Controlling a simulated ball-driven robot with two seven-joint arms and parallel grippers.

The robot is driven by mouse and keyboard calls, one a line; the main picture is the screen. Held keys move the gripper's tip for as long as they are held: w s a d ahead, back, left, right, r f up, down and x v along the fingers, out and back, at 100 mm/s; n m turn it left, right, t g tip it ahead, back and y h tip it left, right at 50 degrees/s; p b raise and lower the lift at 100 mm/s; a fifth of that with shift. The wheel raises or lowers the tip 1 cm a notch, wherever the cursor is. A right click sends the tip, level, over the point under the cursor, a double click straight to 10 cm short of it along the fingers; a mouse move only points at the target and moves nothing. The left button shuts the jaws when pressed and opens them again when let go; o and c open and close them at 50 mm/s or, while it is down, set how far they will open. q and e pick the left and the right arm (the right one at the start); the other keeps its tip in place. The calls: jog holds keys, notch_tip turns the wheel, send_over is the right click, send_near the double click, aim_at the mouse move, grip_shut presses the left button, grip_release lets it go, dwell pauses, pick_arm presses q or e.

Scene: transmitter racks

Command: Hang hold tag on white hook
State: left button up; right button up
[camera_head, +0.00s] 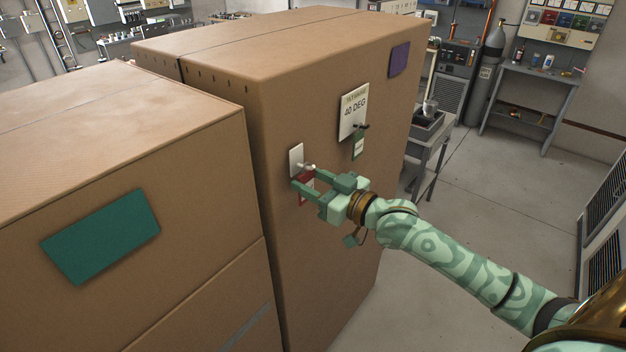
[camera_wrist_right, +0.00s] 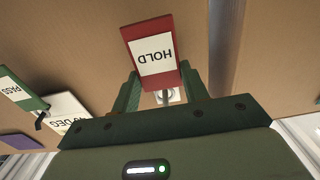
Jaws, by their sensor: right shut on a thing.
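The red hold tag (camera_wrist_right: 152,48) with its white HOLD label shows upside down in the right wrist view. In the head view part of its red face (camera_head: 306,183) shows beside the gripper, against the brown cabinet face. My right gripper (camera_head: 307,181) is shut on the tag; its green fingers (camera_wrist_right: 162,88) stand on either side of the tag's end. The white hook (camera_head: 309,167) juts from a white plate (camera_head: 296,158) just above the fingers. The hook also shows between the fingers in the wrist view (camera_wrist_right: 167,97). I cannot tell whether the tag hangs on it. My left gripper is out of view.
A white 40 DEG sign (camera_head: 353,111) and a green PASS tag (camera_head: 358,147) on a dark hook are to the right on the same brown cabinet (camera_head: 325,240). A purple panel (camera_head: 399,59) is higher up. Open floor (camera_head: 460,230) lies to the right.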

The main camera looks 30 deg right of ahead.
jog(key=o, duration=1)
jog(key=shift+o, duration=0.2)
jog(key=b+v, duration=0.1)
jog(key=v, duration=1.5)
jog(key=shift+s, duration=0.2)
